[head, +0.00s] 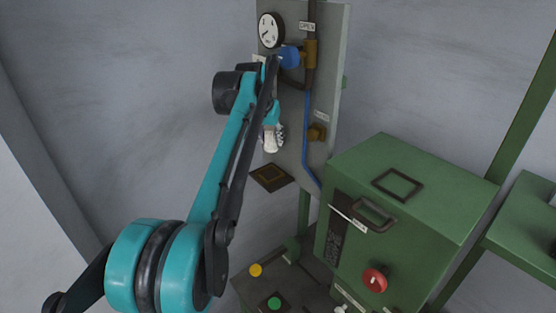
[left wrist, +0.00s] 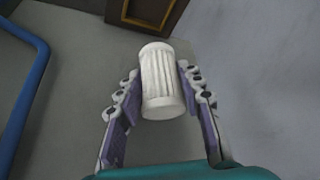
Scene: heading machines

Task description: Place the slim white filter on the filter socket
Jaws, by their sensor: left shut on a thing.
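The slim white filter (left wrist: 162,85) is a pleated white cylinder with smooth end caps. In the left wrist view it sits between the two fingers of my left gripper (left wrist: 158,92), which is shut on it. In the head view the filter (head: 271,143) shows small below my left gripper (head: 272,131), in front of the grey panel. A dark square plate with a brown outline, apparently the filter socket (head: 271,178), juts out from the panel's lower left, below the filter. Part of it shows at the top of the left wrist view (left wrist: 147,12). The filter is apart from it. My right gripper is out of view.
The grey panel (head: 331,85) carries a gauge (head: 271,30), a blue-handled valve (head: 289,56), a brass fitting (head: 317,132) and a blue hose (head: 306,150). A green machine box (head: 420,195) with a red knob (head: 375,280) stands right. Left of the socket is free room.

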